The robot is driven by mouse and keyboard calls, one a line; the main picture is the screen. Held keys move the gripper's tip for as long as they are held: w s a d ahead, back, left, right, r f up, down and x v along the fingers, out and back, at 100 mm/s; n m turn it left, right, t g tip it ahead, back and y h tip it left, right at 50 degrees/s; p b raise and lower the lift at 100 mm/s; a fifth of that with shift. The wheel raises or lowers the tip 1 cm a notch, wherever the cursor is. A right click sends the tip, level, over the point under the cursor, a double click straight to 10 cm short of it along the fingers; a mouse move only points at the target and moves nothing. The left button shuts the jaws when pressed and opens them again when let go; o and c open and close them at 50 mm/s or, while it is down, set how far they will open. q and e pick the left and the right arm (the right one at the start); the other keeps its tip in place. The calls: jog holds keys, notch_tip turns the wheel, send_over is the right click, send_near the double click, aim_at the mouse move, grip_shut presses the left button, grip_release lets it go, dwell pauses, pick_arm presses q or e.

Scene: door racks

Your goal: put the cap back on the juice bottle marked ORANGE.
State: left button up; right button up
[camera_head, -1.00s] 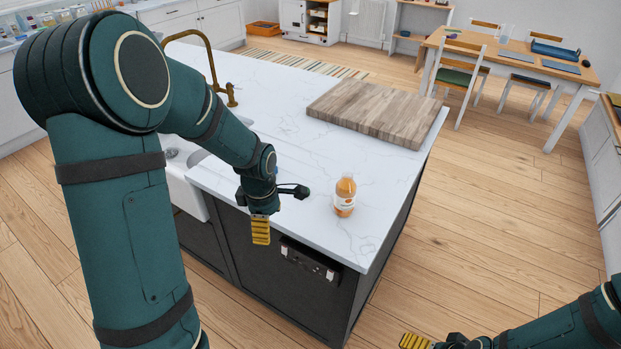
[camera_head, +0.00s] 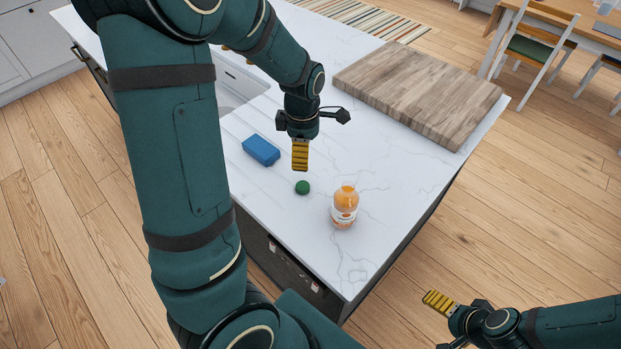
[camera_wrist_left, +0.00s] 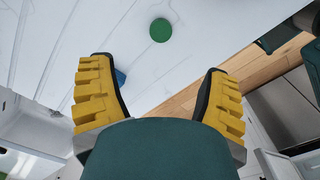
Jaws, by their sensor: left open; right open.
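The orange juice bottle (camera_head: 344,206) stands upright on the white countertop near its front right edge; its top looks uncapped, and its label is too small to read. A green round cap (camera_head: 302,187) lies on the counter to the left of the bottle. The cap also shows in the left wrist view (camera_wrist_left: 160,30), beyond the fingertips. My left gripper (camera_head: 300,158) is above the counter, behind the cap, pointing down and empty. Its yellow fingers stand wide apart in the left wrist view (camera_wrist_left: 160,95). My right gripper (camera_head: 438,302) is open and empty, off the counter's right side.
A blue block, perhaps a sponge (camera_head: 261,150), lies on the counter left of my left gripper. A large wooden board (camera_head: 420,92) covers the back right of the counter. The marble (camera_head: 400,190) right of the bottle is clear.

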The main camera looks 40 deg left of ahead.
pick_arm(q)
jog(key=shift+s, duration=0.2)
jog(key=b, duration=0.1)
send_over(304, 186)
notch_tip(304, 186, down, 7)
jog(key=shift+f, duration=0.8)
notch_tip(304, 186, down, 5)
jog(key=shift+f+b, duration=0.15)
jog(key=shift+b, duration=0.2)
jog(key=c, duration=0.8)
